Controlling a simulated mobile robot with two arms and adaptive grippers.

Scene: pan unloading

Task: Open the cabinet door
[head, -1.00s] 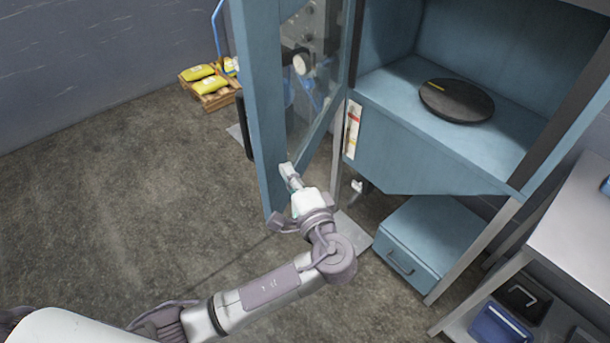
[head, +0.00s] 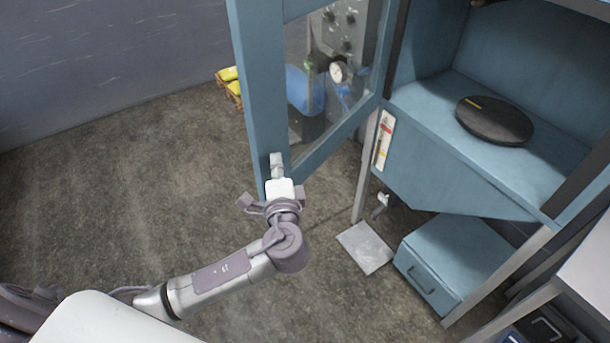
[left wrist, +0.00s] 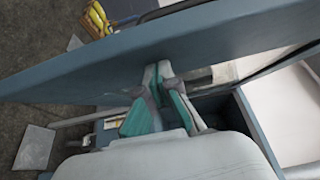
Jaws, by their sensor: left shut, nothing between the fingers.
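The blue cabinet door (head: 262,100) with a glass pane stands swung open to the left of the cabinet (head: 450,178). My left gripper (head: 277,160) is shut and empty at the lower part of the door's free-edge frame, on the side facing the cabinet's inside. In the left wrist view the closed fingers (left wrist: 158,72) reach up to the door's blue panel (left wrist: 215,35); whether they touch it I cannot tell. The cabinet's inside is exposed, with a dark round disc (head: 494,121) on its floor. My right gripper is out of view.
A blue drawer box (head: 452,262) sits under the cabinet, beside a grey floor plate (head: 365,248). A metal table (head: 590,265) stands at the right. Yellow bags (head: 229,75) lie behind the door. The floor at left is clear.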

